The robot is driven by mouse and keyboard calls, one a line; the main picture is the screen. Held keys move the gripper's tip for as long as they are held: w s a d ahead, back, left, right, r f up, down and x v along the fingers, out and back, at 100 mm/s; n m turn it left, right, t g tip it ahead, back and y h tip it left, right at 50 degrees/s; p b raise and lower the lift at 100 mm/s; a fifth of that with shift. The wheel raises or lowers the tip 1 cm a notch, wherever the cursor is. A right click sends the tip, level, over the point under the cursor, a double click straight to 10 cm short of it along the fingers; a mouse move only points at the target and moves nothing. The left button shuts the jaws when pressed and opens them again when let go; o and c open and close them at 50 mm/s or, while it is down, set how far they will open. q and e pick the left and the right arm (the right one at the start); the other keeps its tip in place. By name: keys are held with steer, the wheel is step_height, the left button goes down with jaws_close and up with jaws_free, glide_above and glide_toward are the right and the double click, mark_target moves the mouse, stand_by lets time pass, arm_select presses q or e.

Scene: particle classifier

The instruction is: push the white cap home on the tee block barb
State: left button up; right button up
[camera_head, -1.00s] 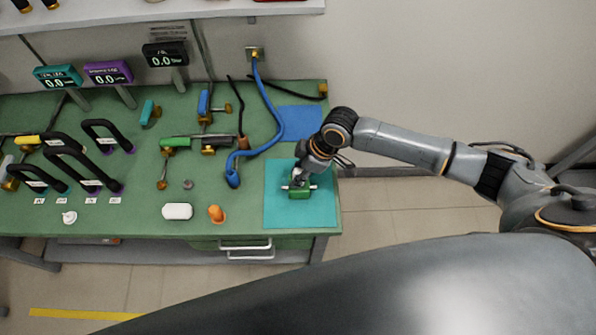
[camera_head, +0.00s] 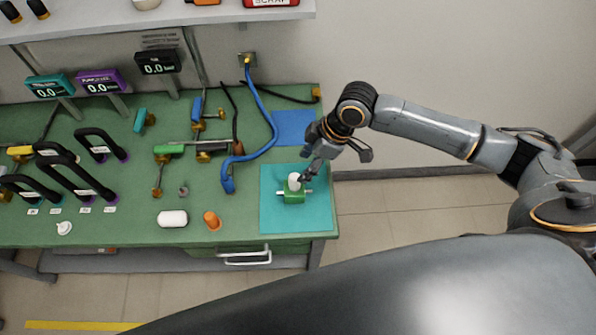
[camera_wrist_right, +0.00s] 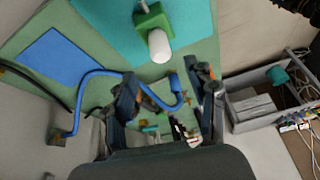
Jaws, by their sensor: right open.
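The green tee block (camera_head: 292,197) sits on the teal mat (camera_head: 275,222) at the right end of the bench, with metal stubs at its sides. The white cap (camera_head: 294,181) stands on top of the block, over the barb; the barb is hidden. I cannot tell how deep the cap sits. My right gripper (camera_head: 333,163) is open and empty, raised up and to the right of the block. The right wrist view shows its spread fingers (camera_wrist_right: 170,98), with the white cap (camera_wrist_right: 158,46) and green block (camera_wrist_right: 150,18) beyond them, apart from the fingers. My left gripper is not in view.
A blue hose (camera_head: 262,146) curves across the bench left of the mat. An orange cap-like piece (camera_head: 212,221) and a white rounded piece (camera_head: 172,219) lie left of the block. A blue mat (camera_head: 294,127) lies behind. The teal mat's front is clear.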

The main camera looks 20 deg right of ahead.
steer(key=shift+v, duration=1.75)
steer(key=s+a+f+m+t, duration=0.2)
steer(key=s+a+f+m, duration=0.1)
steer(key=s+a, duration=0.45)
steer(key=s+d+f+m+h, duration=0.2)
steer(key=s+d+m+h, duration=0.2)
steer(key=s+d+m, duration=0.5)
step_height(320, 180, down, 30)
steer(key=s+d+n+g+b, duration=0.1)
steer(key=s+b, duration=0.2)
steer(key=b, duration=0.1)
steer(key=s+d+f+g+b, duration=0.1)
steer(key=s+d+f+b, duration=0.2)
steer(key=s+f, duration=1.3)
step_height(320, 180, down, 4)
steer(key=shift+s+d+r+g, duration=0.1)
steer(key=shift+s+d+g, duration=0.15)
steer(key=shift+g, duration=0.05)
